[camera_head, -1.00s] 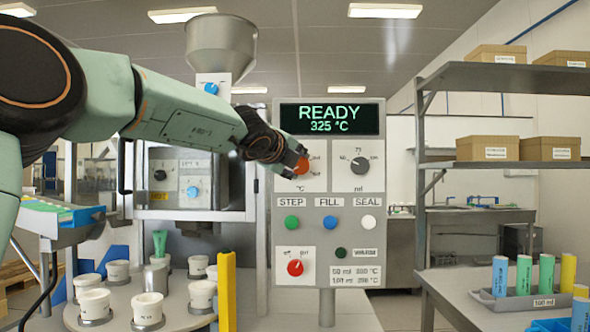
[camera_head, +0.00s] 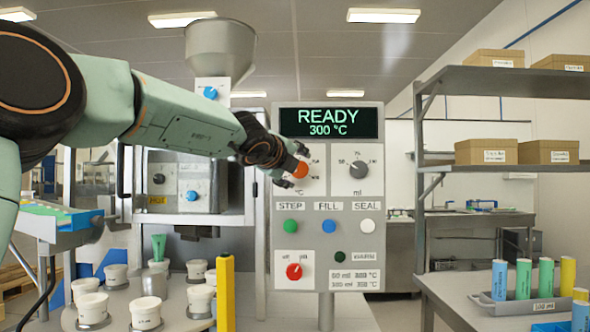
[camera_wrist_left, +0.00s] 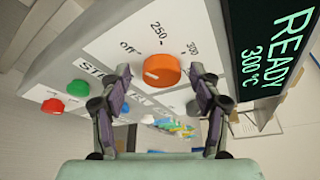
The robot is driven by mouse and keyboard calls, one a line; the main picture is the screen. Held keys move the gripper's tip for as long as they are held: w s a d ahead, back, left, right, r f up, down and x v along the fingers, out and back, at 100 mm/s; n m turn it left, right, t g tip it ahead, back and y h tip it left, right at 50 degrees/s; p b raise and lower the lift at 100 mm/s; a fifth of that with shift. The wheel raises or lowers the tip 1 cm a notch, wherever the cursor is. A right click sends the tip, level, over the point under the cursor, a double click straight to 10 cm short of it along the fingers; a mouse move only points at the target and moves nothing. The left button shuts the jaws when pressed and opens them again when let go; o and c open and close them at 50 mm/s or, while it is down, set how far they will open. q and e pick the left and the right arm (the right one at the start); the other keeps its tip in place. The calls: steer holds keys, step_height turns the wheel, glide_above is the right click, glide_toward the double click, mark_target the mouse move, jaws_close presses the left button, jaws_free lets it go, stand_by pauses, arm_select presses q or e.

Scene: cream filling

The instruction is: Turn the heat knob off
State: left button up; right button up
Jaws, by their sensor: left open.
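The orange heat knob (camera_head: 301,169) is on the upper left of the grey control panel (camera_head: 327,275). It also shows in the left wrist view (camera_wrist_left: 161,70), with the marks off, 250 and 300 around it. The display (camera_head: 329,122) reads READY and 300 °C. My left gripper (camera_head: 296,168) is at the knob. In the left wrist view its two fingers (camera_wrist_left: 162,85) are apart, one on either side below the knob; I cannot tell whether they touch it. My right gripper is out of view.
A grey dial (camera_head: 360,169) is right of the heat knob. Green, blue and white buttons (camera_head: 329,226) and a red knob (camera_head: 294,271) sit lower on the panel. White cups (camera_head: 146,312) stand on a round table at left. Shelves with boxes (camera_head: 486,151) are at right.

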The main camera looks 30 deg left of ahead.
arm_select(q)
steer(key=shift+r, duration=0.15)
steer(key=shift+a+r, duration=0.1)
steer(key=shift+r, duration=1.2)
steer(key=r, duration=0.5)
steer(key=shift+d+r, duration=0.1)
steer(key=shift+d, duration=0.25)
steer(key=shift+w+r, duration=0.1)
steer(key=shift+r, duration=0.25)
steer(key=shift+a+r, duration=0.45)
steer(key=shift+r, duration=0.1)
steer(key=shift+d, duration=0.25)
